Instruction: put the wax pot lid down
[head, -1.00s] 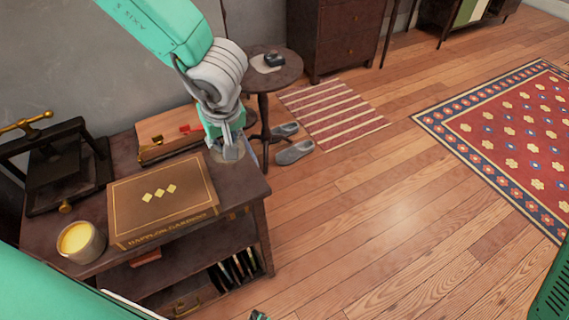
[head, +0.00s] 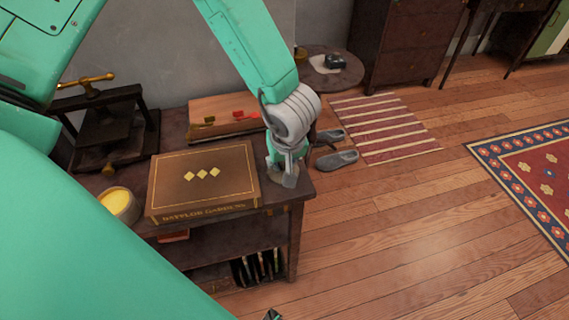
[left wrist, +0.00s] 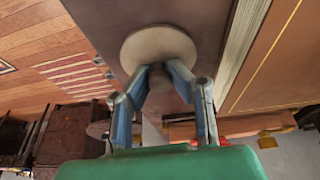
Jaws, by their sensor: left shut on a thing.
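The wax pot lid is a pale round disc with a small knob, seen in the left wrist view (left wrist: 160,42). My left gripper (left wrist: 163,76) is shut on the knob. In the head view my left gripper (head: 286,178) is at the right end of the dark side table (head: 303,188), right of the boxed book, and mostly hides the lid. The lid is over or on the tabletop; I cannot tell whether it touches. The open wax pot (head: 120,206), with yellow wax, stands at the table's left front.
A brown box lettered in gold (head: 205,180) fills the table's middle, close left of the gripper. A wooden case (head: 222,115) lies behind it. A dark press (head: 108,125) stands at the back left. Slippers (head: 336,160) lie on the floor beyond the table's right end.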

